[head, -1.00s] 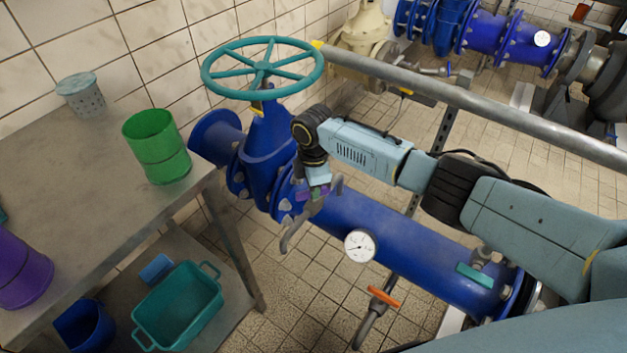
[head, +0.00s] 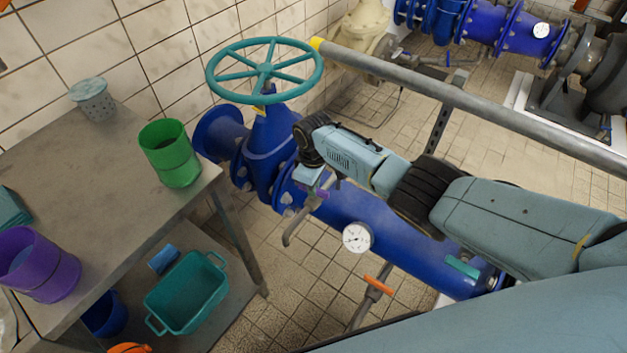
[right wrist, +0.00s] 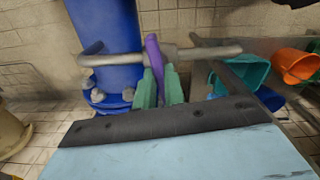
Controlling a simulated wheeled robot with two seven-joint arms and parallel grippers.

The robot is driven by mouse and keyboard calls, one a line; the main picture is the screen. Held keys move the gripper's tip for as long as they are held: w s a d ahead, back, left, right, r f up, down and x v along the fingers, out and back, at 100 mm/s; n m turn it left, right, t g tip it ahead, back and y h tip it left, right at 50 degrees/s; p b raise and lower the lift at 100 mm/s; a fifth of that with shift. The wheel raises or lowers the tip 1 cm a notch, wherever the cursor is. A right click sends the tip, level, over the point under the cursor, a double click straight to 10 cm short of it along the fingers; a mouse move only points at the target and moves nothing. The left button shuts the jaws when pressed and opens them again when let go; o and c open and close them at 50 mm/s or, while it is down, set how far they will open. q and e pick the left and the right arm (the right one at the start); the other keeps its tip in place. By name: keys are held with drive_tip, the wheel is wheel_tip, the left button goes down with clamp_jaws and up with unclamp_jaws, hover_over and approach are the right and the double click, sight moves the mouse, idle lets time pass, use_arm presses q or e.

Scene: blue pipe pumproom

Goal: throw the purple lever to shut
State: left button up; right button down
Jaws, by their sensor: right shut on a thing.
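The purple lever (right wrist: 154,58) stands up from a grey cross pipe (right wrist: 120,59) in the right wrist view. Its lower part lies between the two green fingers of my right gripper (right wrist: 160,88), which is shut on it. In the head view my right gripper (head: 318,187) is at the small grey pipe beside the big blue pipe (head: 345,215). Only a small purple bit of the lever (head: 324,184) shows there, and my wrist hides much of it. My left gripper is in neither view.
A teal handwheel (head: 264,70) stands above the blue valve. A gauge (head: 357,237) and an orange-handled lever (head: 378,285) are in front of the blue pipe. A metal table (head: 85,180) with a green cup (head: 171,153) and purple cup (head: 38,265) is at left. A grey rail (head: 480,105) crosses behind my arm.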

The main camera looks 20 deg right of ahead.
drive_tip(key=shift+s+m, duration=0.1)
drive_tip(key=shift+m, duration=0.5)
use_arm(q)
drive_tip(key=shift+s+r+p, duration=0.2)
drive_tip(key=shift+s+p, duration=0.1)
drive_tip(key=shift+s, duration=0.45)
use_arm(e)
drive_tip(key=shift+m, duration=0.4)
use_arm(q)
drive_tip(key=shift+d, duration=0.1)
use_arm(e)
drive_tip(key=c, duration=1.5)
unclamp_jaws()
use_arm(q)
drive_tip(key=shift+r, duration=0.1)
use_arm(e)
drive_tip(key=shift+r, duration=0.1)
